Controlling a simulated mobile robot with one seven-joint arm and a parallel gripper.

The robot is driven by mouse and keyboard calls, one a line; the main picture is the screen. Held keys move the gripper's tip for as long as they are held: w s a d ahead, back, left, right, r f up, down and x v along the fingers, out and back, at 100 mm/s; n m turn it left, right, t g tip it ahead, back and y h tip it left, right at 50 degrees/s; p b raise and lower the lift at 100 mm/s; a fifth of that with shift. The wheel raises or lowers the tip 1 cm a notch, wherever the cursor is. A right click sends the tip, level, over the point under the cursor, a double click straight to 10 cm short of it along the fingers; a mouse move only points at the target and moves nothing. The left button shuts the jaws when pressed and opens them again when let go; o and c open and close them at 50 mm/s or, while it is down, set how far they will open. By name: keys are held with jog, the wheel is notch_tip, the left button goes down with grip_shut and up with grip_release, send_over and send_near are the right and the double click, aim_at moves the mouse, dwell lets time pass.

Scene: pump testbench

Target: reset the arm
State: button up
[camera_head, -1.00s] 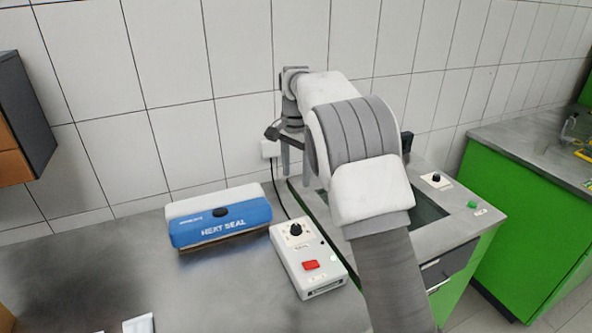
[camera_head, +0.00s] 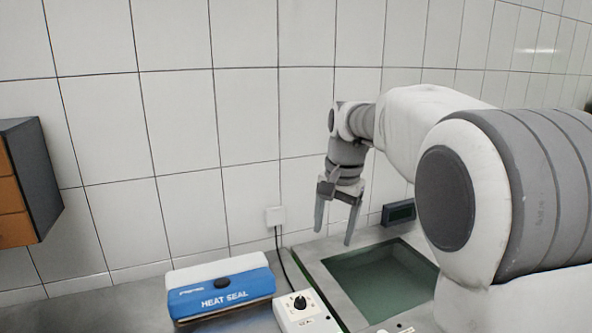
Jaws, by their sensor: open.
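My gripper (camera_head: 333,240) hangs from my white and grey arm right of the picture's middle, fingers pointing down. Its two fingers are apart, with nothing between them. It shows in front of the tiled wall, near the left rear edge of a sunken basin (camera_head: 378,283) with a greenish inside. My arm's large joint covers the right side of the picture and hides the bench behind it.
A blue and white heat sealer (camera_head: 220,293) stands on the bench at lower left, beside a white control box (camera_head: 303,312) with a black knob. A small dark display (camera_head: 398,213) stands behind the basin. A wall socket (camera_head: 275,216) and an orange-fronted cabinet (camera_head: 22,190) are further left.

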jog(key=s+d+r+n+t, duration=0.1)
jog(key=s+d+r, duration=0.1)
jog(key=s, duration=0.5)
jog(key=s+d+r+n+t, duration=0.1)
jog(key=s+d+n, duration=0.1)
jog(key=s, duration=0.4)
jog(key=s+d+f+n+t, duration=0.1)
jog(key=s+f, duration=0.1)
jog(key=s, duration=0.5)
jog(key=s+d+f+n+t, duration=0.1)
jog(key=s+f+n, duration=0.1)
jog(key=s, duration=0.5)
jog(key=shift+s+d+f+h, duration=0.15)
jog(key=shift+s+f+h, duration=0.1)
jog(key=shift+f+h, duration=0.25)
